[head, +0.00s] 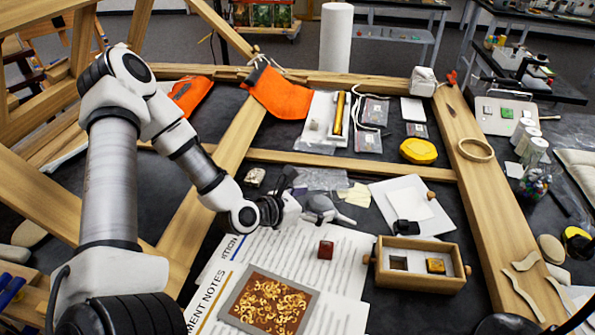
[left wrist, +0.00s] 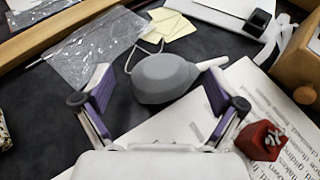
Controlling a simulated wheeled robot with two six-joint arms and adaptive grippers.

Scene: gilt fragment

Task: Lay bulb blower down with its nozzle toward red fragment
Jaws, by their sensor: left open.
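The grey bulb blower (head: 319,205) lies on its side on the dark table, by the far edge of the printed sheets. Its pale nozzle (left wrist: 213,63) points right in both views, past the red fragment rather than at it. The red fragment (head: 325,250) is a small block on the paper, nearer me than the blower; the left wrist view shows pale marks on its top (left wrist: 262,141). My left gripper (head: 293,200) is open beside the blower's bulb end. In the left wrist view its fingers (left wrist: 160,86) stand apart on either side of the bulb. My right gripper is not in view.
A wooden box (head: 383,279) with compartments stands right of the red fragment. A tray of golden pieces (head: 237,319) lies nearer me on the paper. Behind the blower are a clear plastic bag (left wrist: 92,50) and yellow notes (left wrist: 167,25). Wooden beams (head: 478,200) frame the work area.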

